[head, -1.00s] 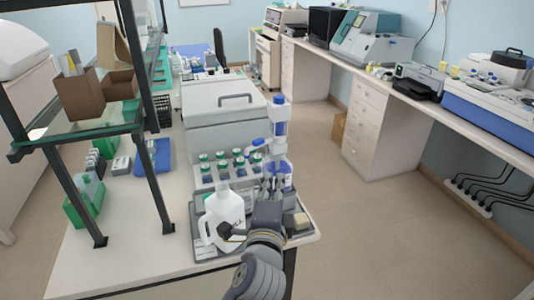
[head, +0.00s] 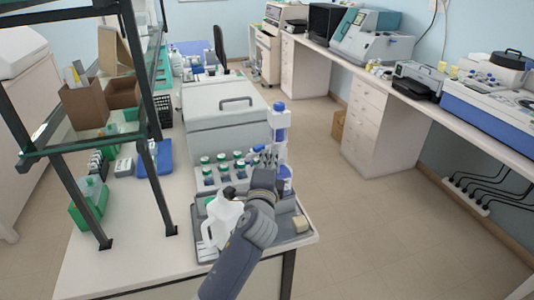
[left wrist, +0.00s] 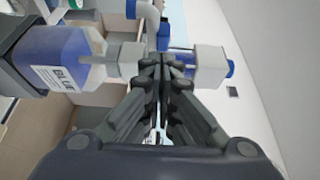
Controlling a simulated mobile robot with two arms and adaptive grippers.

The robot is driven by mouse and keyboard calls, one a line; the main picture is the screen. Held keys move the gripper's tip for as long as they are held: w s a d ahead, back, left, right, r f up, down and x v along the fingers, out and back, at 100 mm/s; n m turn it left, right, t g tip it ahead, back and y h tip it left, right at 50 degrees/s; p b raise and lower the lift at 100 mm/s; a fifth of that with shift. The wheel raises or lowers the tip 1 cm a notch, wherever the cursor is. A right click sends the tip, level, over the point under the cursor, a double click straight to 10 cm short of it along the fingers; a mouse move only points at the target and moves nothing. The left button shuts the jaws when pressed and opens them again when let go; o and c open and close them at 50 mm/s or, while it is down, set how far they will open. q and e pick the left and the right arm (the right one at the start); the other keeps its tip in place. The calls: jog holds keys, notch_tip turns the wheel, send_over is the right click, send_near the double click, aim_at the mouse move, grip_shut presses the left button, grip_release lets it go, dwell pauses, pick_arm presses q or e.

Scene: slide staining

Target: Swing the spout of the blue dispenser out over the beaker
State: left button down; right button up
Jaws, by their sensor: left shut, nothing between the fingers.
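The blue dispenser (head: 279,122) stands upright at the tray's back right, with a blue cap and a blue band. In the left wrist view its bottle, labelled BLUE (left wrist: 60,62), lies sideways at the left. A pale curved tube with blue ends, seemingly the spout (left wrist: 150,10), shows at the top edge there. My left gripper (head: 263,156) is shut and empty, in front of the dispenser's upper part; it also shows in the left wrist view (left wrist: 165,62). Contact cannot be told. The spout is hidden in the head view. I cannot make out the beaker.
A white jug (head: 222,220) stands on the grey tray (head: 290,238), left of my forearm. Several green-capped bottles (head: 222,163) stand behind it. A large grey box (head: 225,115) is further back. A pale block (head: 300,224) lies at the tray's right.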

aim_at(256, 152)
pick_arm(q)
jog(key=shift+w+a, duration=0.25)
jog(key=shift+a, duration=0.05)
jog(key=w+a, duration=0.1)
jog(key=a+p, duration=0.1)
jog(key=a, duration=0.1)
jog(key=shift+w+r, duration=0.1)
jog(key=shift+w, duration=0.25)
jog(key=shift+w+a, duration=0.1)
jog(key=shift+w, duration=0.05)
